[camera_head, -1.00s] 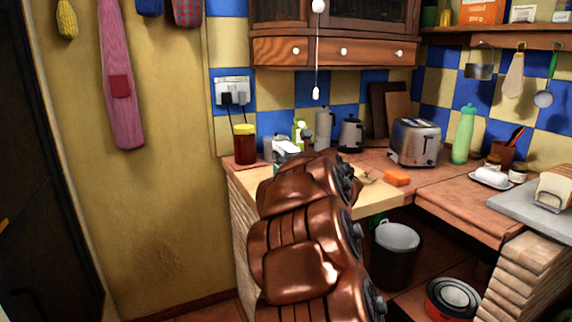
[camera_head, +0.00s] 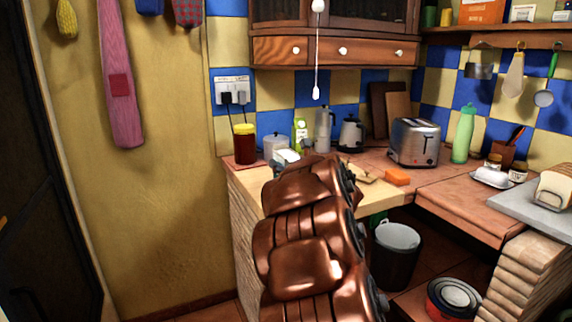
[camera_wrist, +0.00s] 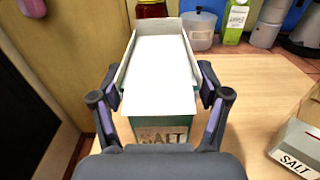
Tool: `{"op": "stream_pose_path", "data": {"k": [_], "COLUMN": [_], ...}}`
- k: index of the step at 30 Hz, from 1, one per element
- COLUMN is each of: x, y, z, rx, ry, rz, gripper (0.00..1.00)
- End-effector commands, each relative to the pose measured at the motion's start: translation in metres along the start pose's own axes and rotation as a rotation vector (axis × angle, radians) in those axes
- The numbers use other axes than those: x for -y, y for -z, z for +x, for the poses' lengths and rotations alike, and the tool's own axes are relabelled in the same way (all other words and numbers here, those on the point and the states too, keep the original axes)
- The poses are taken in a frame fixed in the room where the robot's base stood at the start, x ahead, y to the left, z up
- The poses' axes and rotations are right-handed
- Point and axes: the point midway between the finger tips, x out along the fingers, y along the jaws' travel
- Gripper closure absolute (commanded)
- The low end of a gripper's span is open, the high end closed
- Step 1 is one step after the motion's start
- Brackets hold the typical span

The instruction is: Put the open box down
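The open box (camera_wrist: 160,132) is a teal and white carton marked SALT, with its flaps folded out and a white inside. My gripper (camera_wrist: 160,92) has one finger on each side of it in the wrist view and is shut on it. The box is over the light wooden counter; I cannot tell whether its base touches the wood. In the head view, only a white upper part of the box (camera_head: 287,156) shows behind my arm, and the fingers are hidden.
A second SALT box (camera_wrist: 297,148) is at the right on the wooden counter (camera_wrist: 258,90). A red-brown jar (camera_head: 245,147), a clear tub (camera_wrist: 199,29), a green carton (camera_wrist: 236,20) and a kettle (camera_head: 351,135) stand behind. Bare wood lies right of the held box.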

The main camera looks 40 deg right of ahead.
Motion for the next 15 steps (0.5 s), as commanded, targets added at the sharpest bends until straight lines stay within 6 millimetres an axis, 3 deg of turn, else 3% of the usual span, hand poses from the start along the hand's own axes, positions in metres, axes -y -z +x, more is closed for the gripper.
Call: {"op": "stream_pose_path", "data": {"k": [11, 15], "x": [0.0, 0.0], "y": [-0.004, -0.003], "z": [0.0, -0.012], "rx": [0.0, -0.001], "ry": [-0.001, 0.002], "rz": [0.001, -0.002], "gripper": [0.23, 0.23]}}
